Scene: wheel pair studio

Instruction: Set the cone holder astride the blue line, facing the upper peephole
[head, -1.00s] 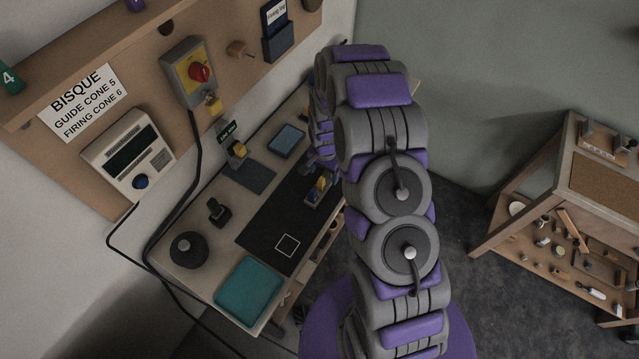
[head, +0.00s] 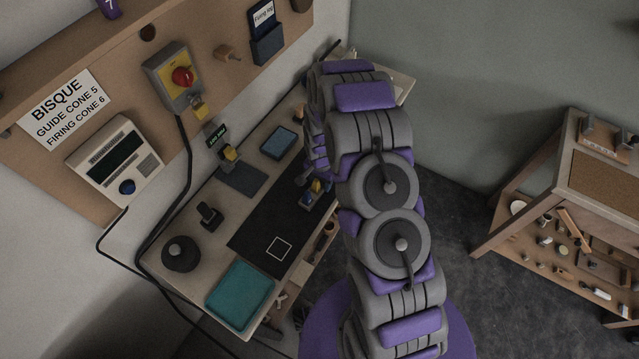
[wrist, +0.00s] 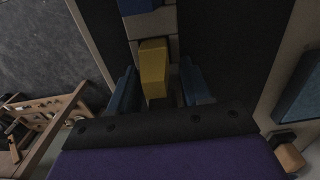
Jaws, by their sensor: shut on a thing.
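My gripper (wrist: 158,82) has its two blue fingers on either side of a yellow block in the wrist view. The yellow block (wrist: 153,68) belongs to a piece with a grey body and a blue part beyond it, which looks like the cone holder (wrist: 150,24). In the head view the same yellow and blue piece (head: 316,187) shows at the black mat, beside my arm. My arm hides most of my gripper there. I cannot tell whether the piece touches the mat. I see neither the blue line nor the upper peephole.
The black mat (head: 253,243) bears a white square outline (head: 279,249). Nearby on the bench are a teal tray (head: 240,296), a dark round weight (head: 180,254), a small dark stand (head: 209,216) and a yellow-topped piece (head: 229,156). A wooden shelf cart (head: 540,215) stands at right.

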